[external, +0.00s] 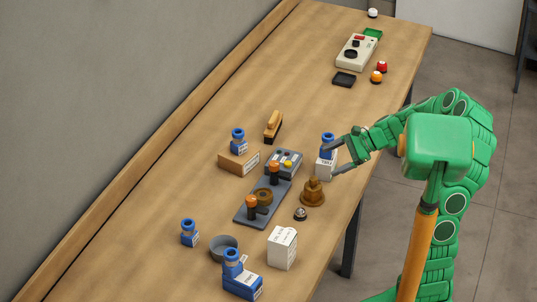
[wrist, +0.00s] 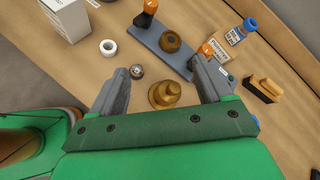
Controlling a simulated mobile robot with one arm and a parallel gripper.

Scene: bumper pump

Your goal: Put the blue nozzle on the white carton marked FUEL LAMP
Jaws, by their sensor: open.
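A blue nozzle (external: 327,139) stands on a small white carton (external: 325,168) at my gripper. Other blue pieces are one on a brown box (external: 238,134), one standing on the table (external: 188,228), and one at a blue box (external: 241,282) in front. The brown-box one shows in the wrist view (wrist: 249,24). A larger white carton (external: 282,250) stands at the front right, also in the wrist view (wrist: 66,20). Which carton reads FUEL LAMP is too small to tell. My gripper (external: 329,161) is open and empty; the wrist view (wrist: 160,65) shows a brass bell-shaped piece (wrist: 165,94) beyond its fingers.
A grey base with orange knobs (external: 246,213) and a control box (external: 287,160) stand mid-table. A brush (external: 273,126), grey bowl (external: 222,246) and small bell (external: 300,214) are near. A meter (external: 357,51) is far back.

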